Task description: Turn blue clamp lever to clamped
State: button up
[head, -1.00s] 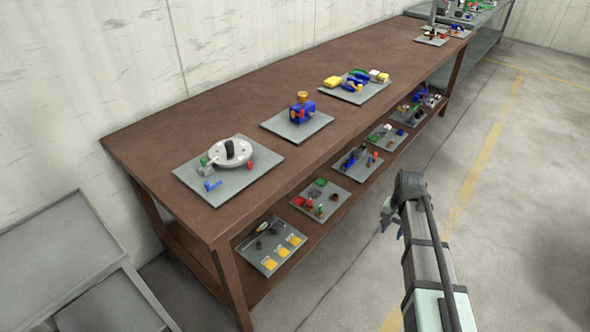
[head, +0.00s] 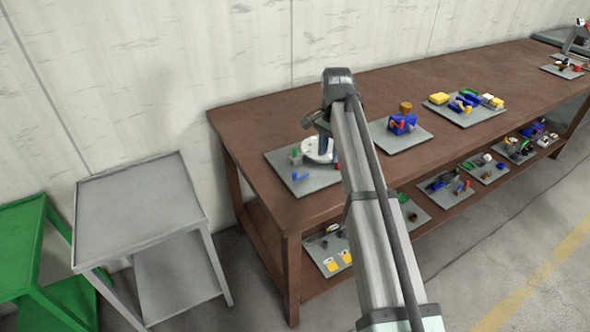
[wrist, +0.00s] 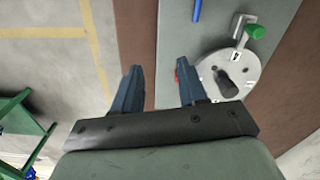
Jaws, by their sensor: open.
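A small blue lever (head: 299,177) lies at the near left part of the nearest grey plate (head: 318,188) on the brown table. It also shows as a short blue bar (wrist: 197,10) at the top of the wrist view, cut off by the edge. Beside it is a round white disc (wrist: 228,75) with a dark knob and a green-tipped clamp (wrist: 254,31). My gripper (wrist: 160,66) is open and empty. It is above the table edge, apart from the lever, and my arm hides part of the disc and plate in the head view.
Farther along the brown table (head: 270,108) are a plate with a blue block (head: 402,122) and a plate with yellow and blue parts (head: 463,105). The lower shelf holds several more plates. A grey stand (head: 138,205) and a green stand (head: 20,262) are at the left.

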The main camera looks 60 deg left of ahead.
notch_tip(320, 180, up, 5)
send_over(294, 172)
notch_tip(294, 172, down, 13)
jog(key=shift+f, duration=0.1)
jog(key=shift+c, duration=0.3)
grip_shut()
dwell(0.3)
